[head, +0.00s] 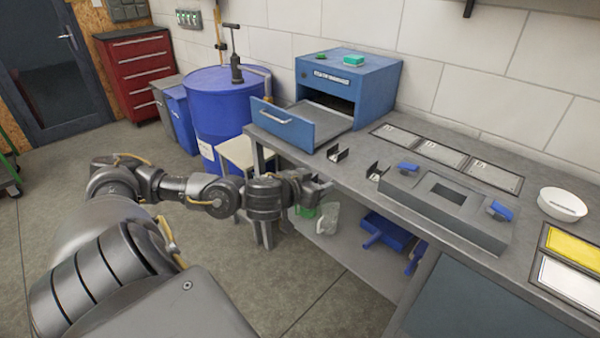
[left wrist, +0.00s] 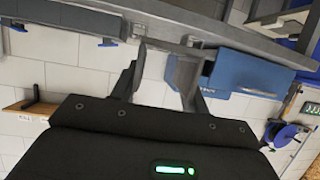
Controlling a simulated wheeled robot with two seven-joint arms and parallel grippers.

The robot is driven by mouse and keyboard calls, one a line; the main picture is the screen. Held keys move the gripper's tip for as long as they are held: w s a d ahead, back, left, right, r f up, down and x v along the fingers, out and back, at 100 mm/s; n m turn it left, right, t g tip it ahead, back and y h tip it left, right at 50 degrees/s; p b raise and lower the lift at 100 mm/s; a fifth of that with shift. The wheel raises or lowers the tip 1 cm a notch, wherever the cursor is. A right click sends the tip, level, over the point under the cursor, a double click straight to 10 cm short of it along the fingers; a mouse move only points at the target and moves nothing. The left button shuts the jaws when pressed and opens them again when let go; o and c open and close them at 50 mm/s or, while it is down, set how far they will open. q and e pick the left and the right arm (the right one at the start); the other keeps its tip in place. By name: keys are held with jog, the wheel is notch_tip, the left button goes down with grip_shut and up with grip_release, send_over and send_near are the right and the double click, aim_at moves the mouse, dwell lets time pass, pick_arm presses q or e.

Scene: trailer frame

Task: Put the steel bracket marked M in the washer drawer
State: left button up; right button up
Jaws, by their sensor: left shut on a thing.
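My left gripper (head: 316,186) is just off the front edge of the workbench, level with its top. It is shut on a grey steel bracket, which shows between the fingers in the left wrist view (left wrist: 181,74); no mark is readable on it. Two more dark brackets stand on the bench, one near the drawer (head: 338,154) and one beside the grey fixture (head: 376,172); their marks are too small to read. The blue cabinet (head: 376,85) has its drawer (head: 290,126) pulled open toward the left, above and beyond the gripper. My right gripper is not in view.
The grey fixture (head: 440,212) with blue clamps stands on the bench (head: 300,150). Several labelled plates (head: 440,152) lie along the wall side, with a white round dish (head: 562,203) at right. A blue barrel (head: 218,105) and a stool (head: 240,152) stand left of the bench.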

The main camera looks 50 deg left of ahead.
pick_arm(q)
jog(key=w+d+r, duration=0.2)
jog(key=d, duration=0.7)
jog(key=w+d+r+m+h, duration=0.1)
jog(key=w+d+r, duration=0.1)
jog(key=d, duration=0.7)
jog(key=shift+d+r, duration=0.2)
jog(key=shift+d, duration=0.1)
